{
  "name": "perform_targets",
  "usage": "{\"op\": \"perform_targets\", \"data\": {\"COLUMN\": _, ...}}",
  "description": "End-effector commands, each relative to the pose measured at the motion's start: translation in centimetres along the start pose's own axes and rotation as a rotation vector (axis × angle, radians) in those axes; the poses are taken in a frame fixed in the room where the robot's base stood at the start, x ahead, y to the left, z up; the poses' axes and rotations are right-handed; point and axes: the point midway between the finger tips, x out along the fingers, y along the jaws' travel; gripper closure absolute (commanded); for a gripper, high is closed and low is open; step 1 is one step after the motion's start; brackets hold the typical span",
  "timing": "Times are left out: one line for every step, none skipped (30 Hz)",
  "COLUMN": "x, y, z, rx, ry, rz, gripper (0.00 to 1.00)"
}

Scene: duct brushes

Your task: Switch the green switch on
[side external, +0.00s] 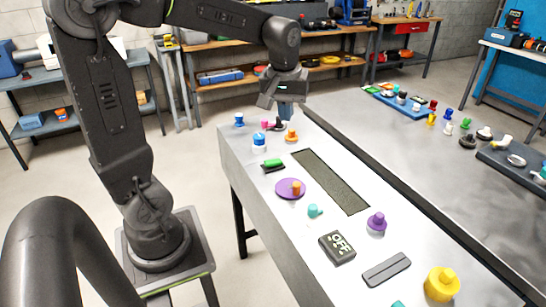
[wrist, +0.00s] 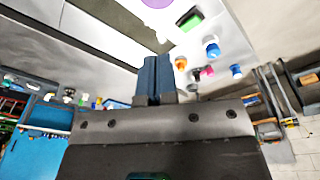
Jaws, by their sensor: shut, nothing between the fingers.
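The green switch (side external: 272,165), a small green piece on a dark base, sits near the left edge of the light table in the side view. It also shows near the top of the wrist view (wrist: 189,19). I cannot tell which way it is set. My gripper (side external: 291,112) is above the far end of the table, beyond the switch and apart from it. Its blue fingers are together in the wrist view (wrist: 154,66), with nothing held.
A blue knob (side external: 259,143), an orange knob (side external: 291,136) and a pink piece (side external: 264,125) stand beyond the switch. A dark sunken strip (side external: 330,180) runs along the table. A black OFF box (side external: 337,247) lies closer.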

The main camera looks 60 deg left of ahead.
Motion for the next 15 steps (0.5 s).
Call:
{"op": "perform_targets", "data": {"x": 1.4, "y": -0.4, "z": -2.3, "rx": -0.099, "ry": -0.035, "rz": -0.036, "gripper": 1.00}}
{"op": "perform_targets", "data": {"x": 2.1, "y": -0.6, "z": -3.5, "rx": -0.158, "ry": -0.051, "rz": -0.054, "gripper": 1.00}}
{"op": "perform_targets", "data": {"x": 3.1, "y": -1.1, "z": -5.0, "rx": -0.234, "ry": -0.073, "rz": -0.080, "gripper": 1.00}}
{"op": "perform_targets", "data": {"x": 3.8, "y": -1.4, "z": -6.0, "rx": -0.289, "ry": -0.086, "rz": -0.098, "gripper": 1.00}}
{"op": "perform_targets", "data": {"x": 4.5, "y": -1.8, "z": -7.0, "rx": -0.341, "ry": -0.100, "rz": -0.116, "gripper": 1.00}}
{"op": "perform_targets", "data": {"x": 5.5, "y": -2.3, "z": -8.2, "rx": -0.403, "ry": -0.116, "rz": -0.139, "gripper": 1.00}}
{"op": "perform_targets", "data": {"x": 6.2, "y": -2.7, "z": -9.0, "rx": -0.447, "ry": -0.126, "rz": -0.154, "gripper": 1.00}}
{"op": "perform_targets", "data": {"x": 6.8, "y": -3.0, "z": -9.7, "rx": -0.486, "ry": -0.135, "rz": -0.168, "gripper": 1.00}}
{"op": "perform_targets", "data": {"x": 7.5, "y": -3.5, "z": -10.4, "rx": -0.532, "ry": -0.147, "rz": -0.184, "gripper": 1.00}}
{"op": "perform_targets", "data": {"x": 8.0, "y": -3.8, "z": -10.9, "rx": -0.562, "ry": -0.153, "rz": -0.195, "gripper": 1.00}}
{"op": "perform_targets", "data": {"x": 8.4, "y": -4.1, "z": -11.3, "rx": -0.587, "ry": -0.158, "rz": -0.203, "gripper": 1.00}}
{"op": "perform_targets", "data": {"x": 8.9, "y": -4.3, "z": -11.7, "rx": -0.614, "ry": -0.165, "rz": -0.214, "gripper": 1.00}}
{"op": "perform_targets", "data": {"x": 9.1, "y": -4.5, "z": -11.9, "rx": -0.629, "ry": -0.168, "rz": -0.219, "gripper": 1.00}}
{"op": "perform_targets", "data": {"x": 9.3, "y": -4.6, "z": -12.1, "rx": -0.641, "ry": -0.171, "rz": -0.224, "gripper": 1.00}}
{"op": "perform_targets", "data": {"x": 9.6, "y": -4.8, "z": -12.2, "rx": -0.651, "ry": -0.173, "rz": -0.228, "gripper": 1.00}}
